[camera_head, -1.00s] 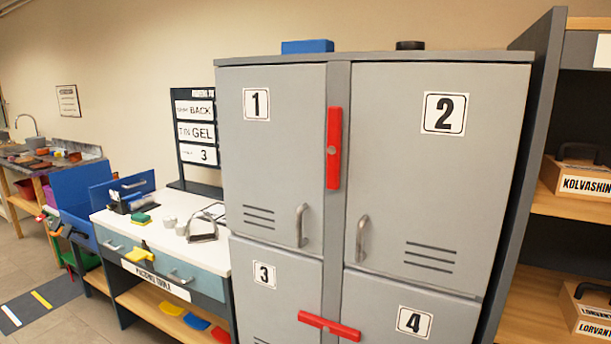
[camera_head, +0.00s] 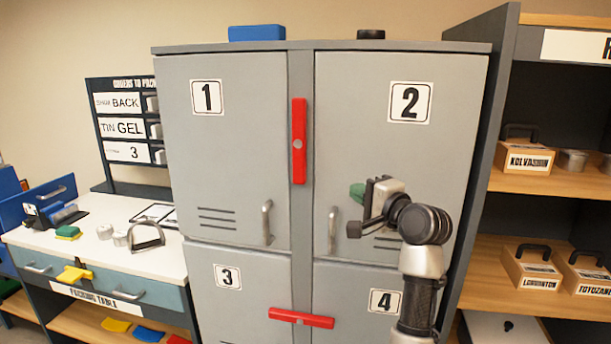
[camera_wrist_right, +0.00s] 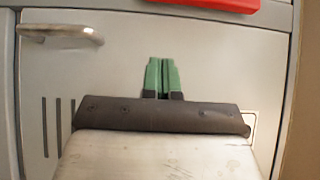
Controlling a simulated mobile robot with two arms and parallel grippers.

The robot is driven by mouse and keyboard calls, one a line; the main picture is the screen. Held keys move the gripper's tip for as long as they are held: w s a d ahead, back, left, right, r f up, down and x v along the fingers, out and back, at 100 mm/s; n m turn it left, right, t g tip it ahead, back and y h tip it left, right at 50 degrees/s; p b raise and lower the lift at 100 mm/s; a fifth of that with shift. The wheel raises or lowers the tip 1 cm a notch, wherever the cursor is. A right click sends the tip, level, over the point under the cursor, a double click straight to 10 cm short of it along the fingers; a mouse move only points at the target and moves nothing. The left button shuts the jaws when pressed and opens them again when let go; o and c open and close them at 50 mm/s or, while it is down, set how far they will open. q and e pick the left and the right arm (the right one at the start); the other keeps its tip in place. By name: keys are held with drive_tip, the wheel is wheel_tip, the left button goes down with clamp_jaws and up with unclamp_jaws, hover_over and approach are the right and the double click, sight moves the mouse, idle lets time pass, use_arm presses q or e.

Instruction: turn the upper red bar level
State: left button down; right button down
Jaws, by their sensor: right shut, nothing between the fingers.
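The upper red bar (camera_head: 299,140) stands upright on the grey post between doors 1 and 2, with a round pivot at its middle. In the right wrist view the upper red bar (camera_wrist_right: 212,4) shows only in part, at the top edge. My right gripper (camera_head: 357,193) is in front of door 2, to the right of the bar and below its middle, apart from it. In the right wrist view its green fingers (camera_wrist_right: 162,77) are together, with nothing between them. My left gripper is not in view.
A lower red bar (camera_head: 301,318) lies nearly level between doors 3 and 4. Metal handles stick out on door 1 (camera_head: 267,222) and door 2 (camera_head: 333,230). A shelf (camera_head: 540,180) with boxes is at the right, a white packing table (camera_head: 100,250) at the left.

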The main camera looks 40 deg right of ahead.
drive_tip(key=shift+w, duration=0.1)
drive_tip(key=p, duration=0.3)
approach(306, 173)
drive_tip(key=w+d, duration=0.1)
drive_tip(key=w, duration=0.1)
drive_tip(key=w+d, duration=0.2)
drive_tip(key=shift+r, duration=0.4)
drive_tip(key=shift+w+a+p, duration=0.5)
drive_tip(key=shift+w+a, duration=0.3)
drive_tip(key=shift+w+a+f, duration=0.15)
drive_tip(key=shift+w+a, duration=0.3)
drive_tip(key=shift+w+a+f, duration=0.1)
drive_tip(key=shift+w+f, duration=0.05)
